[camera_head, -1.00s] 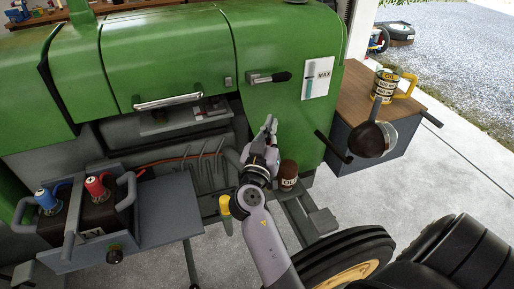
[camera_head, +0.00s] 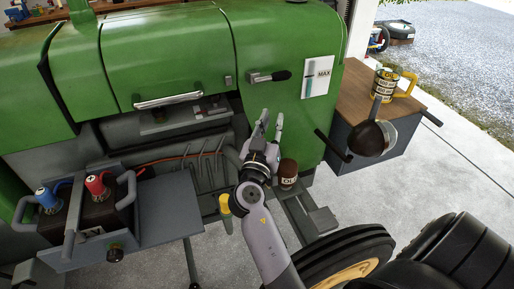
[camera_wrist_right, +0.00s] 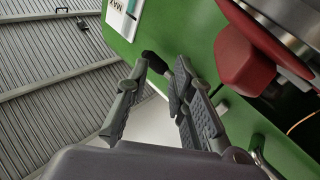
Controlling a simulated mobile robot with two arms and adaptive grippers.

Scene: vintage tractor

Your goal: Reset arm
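My right gripper (camera_head: 271,118) is in front of the green tractor (camera_head: 170,50), below its black-handled lever (camera_head: 268,76). Its two fingers point up and stand apart, with nothing between them. In the right wrist view the gripper (camera_wrist_right: 162,72) also shows its fingers spread and empty in front of a green panel. My left gripper is in neither view.
A wood-topped cabinet (camera_head: 358,92) stands at right. Black tyres (camera_head: 445,262) are at lower right.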

